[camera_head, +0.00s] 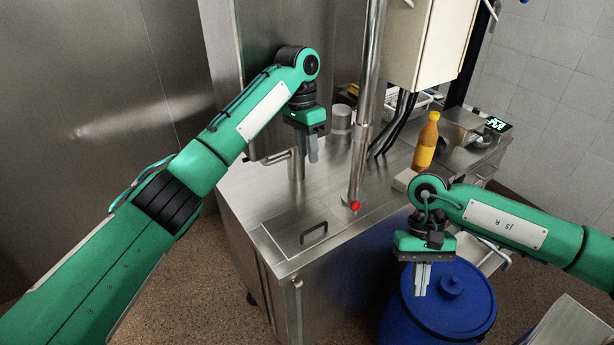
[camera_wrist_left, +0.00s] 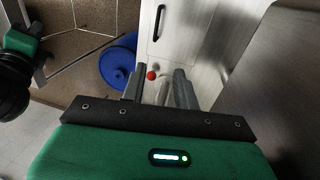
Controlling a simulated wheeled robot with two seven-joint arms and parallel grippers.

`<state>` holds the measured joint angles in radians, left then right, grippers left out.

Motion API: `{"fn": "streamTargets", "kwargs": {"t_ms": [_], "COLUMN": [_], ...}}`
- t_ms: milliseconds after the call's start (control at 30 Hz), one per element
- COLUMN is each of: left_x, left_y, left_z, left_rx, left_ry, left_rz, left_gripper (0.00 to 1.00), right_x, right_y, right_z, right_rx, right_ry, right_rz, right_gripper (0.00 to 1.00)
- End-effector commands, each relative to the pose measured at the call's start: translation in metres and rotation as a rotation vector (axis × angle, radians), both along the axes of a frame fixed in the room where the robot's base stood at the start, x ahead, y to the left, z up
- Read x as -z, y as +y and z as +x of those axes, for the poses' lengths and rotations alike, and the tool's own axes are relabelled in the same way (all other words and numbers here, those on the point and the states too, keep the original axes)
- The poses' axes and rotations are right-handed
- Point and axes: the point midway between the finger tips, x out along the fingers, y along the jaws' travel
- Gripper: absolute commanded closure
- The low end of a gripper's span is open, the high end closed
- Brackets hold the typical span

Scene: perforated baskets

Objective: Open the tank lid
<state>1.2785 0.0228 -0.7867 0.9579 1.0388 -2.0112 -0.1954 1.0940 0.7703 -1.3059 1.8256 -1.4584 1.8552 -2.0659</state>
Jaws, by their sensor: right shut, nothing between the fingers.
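The tank lid (camera_head: 280,232) is a flat steel panel set in the counter top, lying closed, with a black bar handle (camera_head: 313,233) near its front edge. The handle also shows at the top of the left wrist view (camera_wrist_left: 159,22). My left gripper (camera_head: 312,158) is above the counter, behind the lid and apart from the handle. In the left wrist view its two fingers (camera_wrist_left: 158,90) stand apart with nothing held. My right gripper (camera_head: 422,292) is shut and empty, pointing down in front of the blue barrel, right of the lid.
A vertical steel pipe (camera_head: 364,130) and a red ball knob (camera_head: 355,206) stand just behind and right of the lid. A blue barrel (camera_head: 470,305) stands on the floor at right. An orange bottle (camera_head: 426,142) stands further back. The lid's top is clear.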

Motion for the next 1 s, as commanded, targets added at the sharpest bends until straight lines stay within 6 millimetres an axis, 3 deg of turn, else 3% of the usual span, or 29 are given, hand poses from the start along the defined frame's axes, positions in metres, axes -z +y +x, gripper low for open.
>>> {"fn": "streamTargets", "kwargs": {"t_ms": [100,333,1000], "left_x": [-0.025,-0.051,-0.057], "left_y": [0.002,0.000,0.000], "left_z": [0.001,0.000,0.000], "left_rx": [-0.003,-0.002,-0.001], "left_ry": [-0.005,-0.002,0.001], "left_rz": [0.004,0.002,0.001], "left_gripper": [0.69,0.69,0.69], "right_x": [-0.001,-0.001,0.000], "right_y": [0.000,0.000,0.000], "right_z": [0.000,0.000,0.000], "right_rx": [0.000,0.000,0.000], "right_ry": [0.000,0.000,0.000], "right_rz": [0.000,0.000,0.000], "right_gripper": [1.00,1.00,1.00]}}
